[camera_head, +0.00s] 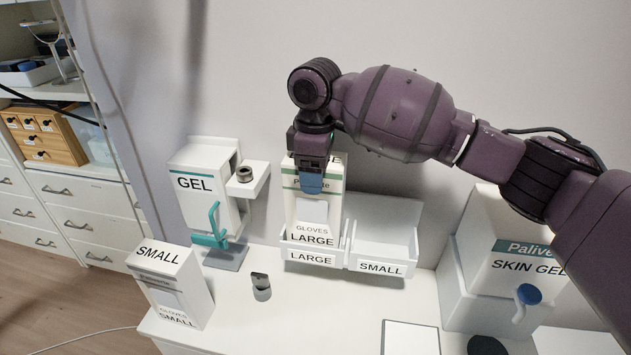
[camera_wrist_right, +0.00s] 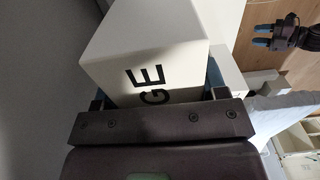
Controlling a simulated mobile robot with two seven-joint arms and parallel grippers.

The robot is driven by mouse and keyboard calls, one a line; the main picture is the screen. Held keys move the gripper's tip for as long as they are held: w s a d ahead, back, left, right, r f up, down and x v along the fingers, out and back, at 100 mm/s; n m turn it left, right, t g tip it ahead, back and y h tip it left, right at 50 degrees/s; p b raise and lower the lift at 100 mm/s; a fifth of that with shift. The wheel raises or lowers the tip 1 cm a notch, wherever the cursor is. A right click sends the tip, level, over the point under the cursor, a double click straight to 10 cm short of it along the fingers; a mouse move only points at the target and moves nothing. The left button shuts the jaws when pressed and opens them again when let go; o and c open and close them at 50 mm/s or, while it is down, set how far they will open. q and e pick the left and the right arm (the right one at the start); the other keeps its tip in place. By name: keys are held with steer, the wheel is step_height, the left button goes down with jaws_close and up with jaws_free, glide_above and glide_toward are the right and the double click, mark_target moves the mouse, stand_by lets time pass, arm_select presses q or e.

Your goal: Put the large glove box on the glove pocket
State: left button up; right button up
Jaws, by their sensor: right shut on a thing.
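The large glove box (camera_head: 312,212), white with a green band and the word LARGE, stands upright at the left pocket of a white wall holder, the glove pocket labelled LARGE (camera_head: 311,258). Its lower front is just behind the pocket's front lip; its underside is hidden. My right gripper (camera_head: 311,183) is shut on the top of the box from above. In the right wrist view the box (camera_wrist_right: 150,45) fills the space between the fingers. My left gripper (camera_wrist_right: 262,35) shows far off in that view, its blue fingertips apart and empty.
The pocket labelled SMALL (camera_head: 381,267) beside it is empty. A small glove box (camera_head: 172,285) stands on the counter at left. A gel dispenser (camera_head: 202,185) is on the wall, and a skin gel box (camera_head: 520,250) stands at right. A small dark-topped object (camera_head: 261,288) sits on the counter.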

steer(key=shift+f, duration=1.5)
steer(key=o, duration=1.5)
arm_select(q)
steer(key=shift+s, duration=0.1)
arm_select(e)
step_height(320, 180, up, 12)
steer(key=shift+r+b, duration=0.15)
steer(key=shift+b, duration=0.55)
arm_select(q)
steer(key=shift+w+d+f, duration=0.1)
steer(key=shift+w+f, duration=0.1)
steer(key=shift+w, duration=0.15)
steer(key=shift+f, duration=0.1)
